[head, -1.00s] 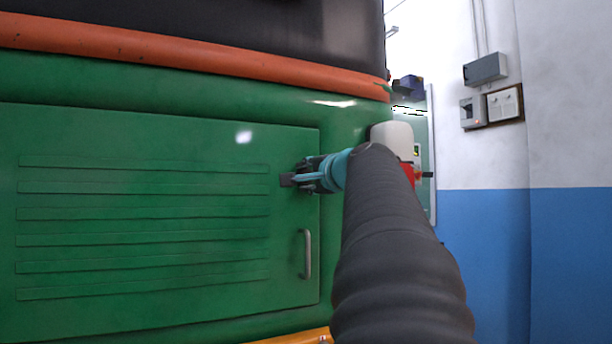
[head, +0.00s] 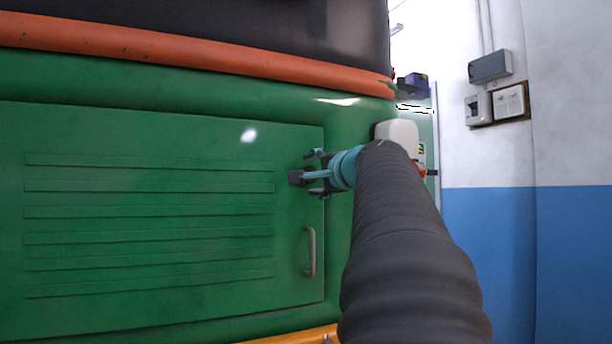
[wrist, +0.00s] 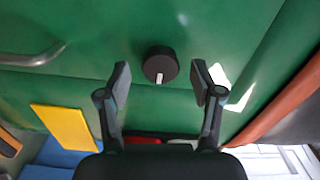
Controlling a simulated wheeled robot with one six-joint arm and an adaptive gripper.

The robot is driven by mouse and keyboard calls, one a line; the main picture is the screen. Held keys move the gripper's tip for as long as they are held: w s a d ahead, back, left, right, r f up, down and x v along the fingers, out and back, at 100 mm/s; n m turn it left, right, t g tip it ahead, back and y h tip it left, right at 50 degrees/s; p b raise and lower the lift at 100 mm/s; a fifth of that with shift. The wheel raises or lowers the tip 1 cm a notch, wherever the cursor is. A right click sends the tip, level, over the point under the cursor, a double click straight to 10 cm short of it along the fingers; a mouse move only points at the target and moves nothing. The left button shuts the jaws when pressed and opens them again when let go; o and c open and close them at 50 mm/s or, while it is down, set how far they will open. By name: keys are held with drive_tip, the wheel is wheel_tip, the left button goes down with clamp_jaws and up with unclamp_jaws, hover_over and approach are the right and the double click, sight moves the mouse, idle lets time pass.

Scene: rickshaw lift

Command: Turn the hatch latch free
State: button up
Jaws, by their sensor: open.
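The hatch (head: 150,285) is a green ribbed panel on the green vehicle body, lying flush. Its latch (wrist: 160,65) is a round black knob with a white mark in the wrist view, near the hatch edge. In the head view the latch (head: 296,178) shows as a small dark piece at the hatch's right side. My gripper (wrist: 161,82) is open, with one finger on each side of the knob and a visible gap to both. In the head view my gripper (head: 316,173) is just right of the latch, fingers spread.
A grey bar handle (head: 310,252) is on the hatch below the latch; the handle also shows in the wrist view (wrist: 35,56). An orange trim strip (head: 180,52) runs above. Grey wall boxes (head: 490,66) hang at the right, over a blue and white wall.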

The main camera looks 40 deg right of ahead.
drive_tip(key=v, duration=1)
drive_tip(key=shift+s, duration=0.4)
drive_tip(key=shift+a, duration=0.1)
drive_tip(key=w+a+f+n+g+y, duration=0.1)
drive_tip(key=w+a+f+n, duration=0.25)
drive_tip(key=a, duration=0.25)
drive_tip(key=w+a+f+n+g+y+b, duration=0.1)
drive_tip(key=w+a+f+n, duration=0.1)
drive_tip(key=a+f+n, duration=0.25)
drive_tip(key=w+a+f+n+g+y, duration=0.1)
drive_tip(key=w+a+f+n, duration=0.15)
drive_tip(key=a, duration=0.35)
drive_tip(key=s+a+f+n+g, duration=0.2)
drive_tip(key=s+f, duration=0.4)
drive_tip(key=f, duration=0.7)
drive_tip(key=s+a+f+n+g+y, duration=0.1)
drive_tip(key=s+a+f+n+g, duration=0.2)
drive_tip(key=f, duration=1)
drive_tip(key=s+a+f+n+g+p, duration=0.1)
drive_tip(key=s+a+f+n+g, duration=0.2)
drive_tip(key=f, duration=0.9)
drive_tip(key=s+a, duration=0.3)
drive_tip(key=s, duration=0.2)
drive_tip(key=shift+s+a+f+g, duration=0.3)
drive_tip(key=shift+a+f+g, duration=0.1)
